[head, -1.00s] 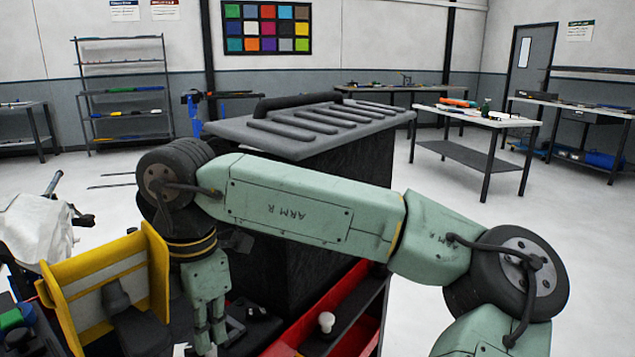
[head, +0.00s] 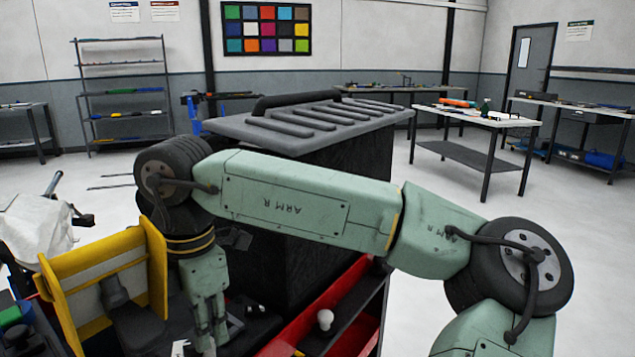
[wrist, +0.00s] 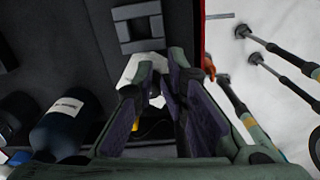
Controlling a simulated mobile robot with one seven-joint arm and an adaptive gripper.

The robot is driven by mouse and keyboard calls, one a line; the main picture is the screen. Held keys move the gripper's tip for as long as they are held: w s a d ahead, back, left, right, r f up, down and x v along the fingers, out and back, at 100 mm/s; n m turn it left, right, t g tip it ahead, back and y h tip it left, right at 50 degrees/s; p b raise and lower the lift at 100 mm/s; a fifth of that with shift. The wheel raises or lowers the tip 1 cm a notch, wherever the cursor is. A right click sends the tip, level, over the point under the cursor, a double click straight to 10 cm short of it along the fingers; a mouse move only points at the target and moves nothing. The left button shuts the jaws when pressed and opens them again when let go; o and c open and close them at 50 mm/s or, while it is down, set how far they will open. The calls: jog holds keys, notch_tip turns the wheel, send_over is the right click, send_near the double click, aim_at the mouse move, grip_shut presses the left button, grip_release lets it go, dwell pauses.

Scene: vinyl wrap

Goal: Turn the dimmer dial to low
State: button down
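My gripper (head: 209,338) points down at the bottom left of the head view, beside the yellow-edged holder. In the wrist view my gripper (wrist: 160,62) has its two dark-padded fingers apart, with a narrow gap between them. A pale block (wrist: 133,70) shows just behind the left fingertip, and something pale shows in the gap. I cannot tell whether the fingers touch it. I cannot make out the dimmer dial for certain in either view; the fingers and arm hide part of the surface below.
A yellow-edged holder (head: 75,318) stands left of my gripper. A tall black case (head: 310,190) stands behind my arm. A red tray (head: 290,335) and a white knob-like thing (head: 325,319) lie to the right. A dark labelled bottle (wrist: 62,125) is left in the wrist view.

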jog(key=shift+w+a+f, duration=0.25)
jog(key=shift+w+a+b, duration=0.2)
jog(key=shift+a+b, duration=0.05)
jog(key=shift+b, duration=0.1)
jog(key=shift+w+a, duration=0.1)
jog(key=shift+a, duration=0.15)
jog(key=shift+w+d, duration=0.1)
jog(key=shift+w, duration=0.15)
dwell(0.3)
jog(key=shift+r, duration=0.1)
jog(key=shift+w+r+p, duration=0.2)
jog(key=shift+r+p, duration=0.25)
jog(key=shift+r, duration=0.15)
notch_tip(320, 180, up, 5)
jog(key=p, duration=0.3)
jog(key=shift+f, duration=0.15)
jog(key=shift+d+p, duration=0.1)
jog(key=shift+p, duration=0.2)
